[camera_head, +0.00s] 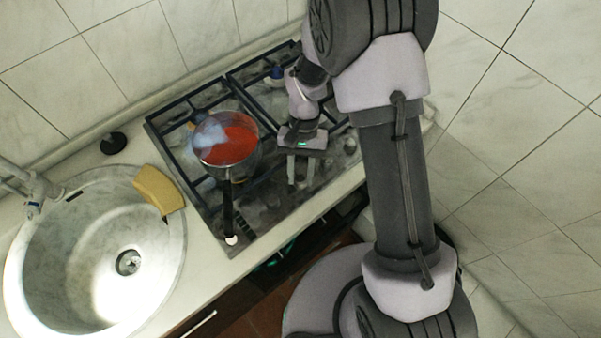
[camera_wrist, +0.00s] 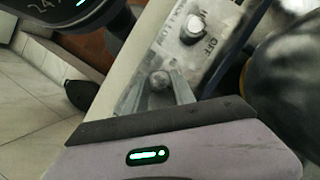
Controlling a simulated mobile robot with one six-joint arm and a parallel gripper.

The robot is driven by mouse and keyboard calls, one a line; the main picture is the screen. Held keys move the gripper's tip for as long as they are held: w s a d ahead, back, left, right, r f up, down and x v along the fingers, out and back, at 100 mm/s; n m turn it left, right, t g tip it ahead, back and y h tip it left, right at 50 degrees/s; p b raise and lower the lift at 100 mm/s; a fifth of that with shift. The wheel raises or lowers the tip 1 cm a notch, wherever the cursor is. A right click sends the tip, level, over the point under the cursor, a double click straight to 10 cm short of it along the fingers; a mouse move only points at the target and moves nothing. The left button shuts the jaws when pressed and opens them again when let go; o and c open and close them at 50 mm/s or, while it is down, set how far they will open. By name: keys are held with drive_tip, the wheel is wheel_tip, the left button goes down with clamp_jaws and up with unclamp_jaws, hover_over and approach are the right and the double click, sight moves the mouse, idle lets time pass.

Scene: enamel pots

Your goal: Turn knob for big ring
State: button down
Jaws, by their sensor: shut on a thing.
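My gripper (camera_head: 301,183) reaches down over the front right part of the gas hob (camera_head: 262,226). In the wrist view my gripper (camera_wrist: 161,90) has its two fingers closed on a round metal knob (camera_wrist: 159,79). A second metal knob (camera_wrist: 194,27) stands farther along the panel, with "OFF" lettering beside it, clear of the fingers. I cannot read which burner the held knob serves. In the head view the held knob is too small to make out between the fingers.
A sink (camera_head: 60,270) and a yellow sponge (camera_head: 158,190) are to the left. A tiled wall is close behind.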

idle(0.4)
drive_tip(key=c, duration=1)
unclamp_jaws()
drive_tip(key=shift+c, duration=0.2)
drive_tip(key=p+v, duration=0.5)
drive_tip(key=v, duration=1.2)
drive_tip(key=shift+r, duration=0.25)
drive_tip(key=s+d+r+m+t+b, duration=0.1)
drive_tip(key=s+r+t+b, duration=0.3)
drive_tip(key=s, duration=0.5)
drive_tip(key=s+d+r+m+t+y+b, duration=0.1)
drive_tip(key=s+d+r+t+b, duration=0.2)
drive_tip(key=s+t+b, duration=0.3)
drive_tip(key=s+d, duration=0.1)
drive_tip(key=s, duration=0.2)
drive_tip(key=shift+s+r, duration=0.2)
drive_tip(key=shift+r, duration=0.2)
